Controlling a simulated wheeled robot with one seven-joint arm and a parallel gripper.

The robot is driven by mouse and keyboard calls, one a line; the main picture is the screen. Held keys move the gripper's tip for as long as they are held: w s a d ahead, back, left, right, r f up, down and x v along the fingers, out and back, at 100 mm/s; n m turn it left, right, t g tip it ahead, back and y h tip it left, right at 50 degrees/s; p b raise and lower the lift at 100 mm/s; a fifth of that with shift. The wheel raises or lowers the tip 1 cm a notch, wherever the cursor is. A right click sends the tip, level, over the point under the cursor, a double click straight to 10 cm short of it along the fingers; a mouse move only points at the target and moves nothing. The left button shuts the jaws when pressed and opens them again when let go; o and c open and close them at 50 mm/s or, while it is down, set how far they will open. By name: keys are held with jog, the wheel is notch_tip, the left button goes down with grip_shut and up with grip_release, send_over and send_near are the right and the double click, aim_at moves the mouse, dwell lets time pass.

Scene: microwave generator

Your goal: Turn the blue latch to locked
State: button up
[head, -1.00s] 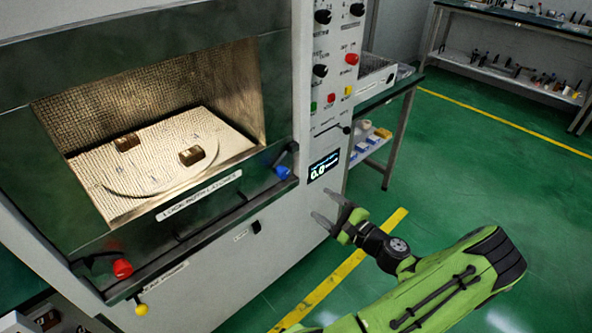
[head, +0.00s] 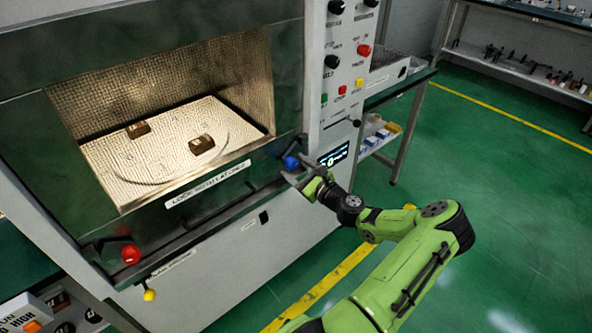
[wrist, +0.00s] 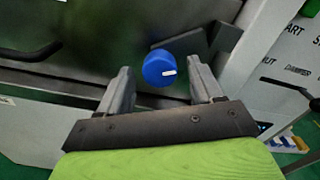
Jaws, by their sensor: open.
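The blue latch knob (head: 291,163) is at the lower right corner of the microwave door frame in the head view. In the wrist view the blue knob (wrist: 158,69) is round, with a white mark on its face, and a dark lever arm runs from it up to the right. My gripper (head: 300,178) is open just in front of the knob. In the wrist view my gripper (wrist: 158,85) has one finger on each side of the knob, with gaps; whether the fingertips reach around it I cannot tell.
A red latch knob (head: 130,254) and a yellow knob (head: 149,295) are at the lower left. The control panel (head: 345,60) with knobs and buttons rises right of the door. Two brown blocks lie on the chamber plate (head: 165,165). Green floor is clear at right.

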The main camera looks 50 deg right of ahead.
jog(key=shift+w+d, duration=0.1)
jog(key=shift+w, duration=0.15)
jog(key=shift+c, duration=0.5)
jog(key=c, duration=1)
jog(key=shift+n+p, duration=0.3)
jog(key=shift+p, duration=0.1)
jog(key=o, duration=1.1)
jog(key=p+v, duration=0.2)
jog(key=v, duration=1.3)
jog(key=shift+s, duration=0.4)
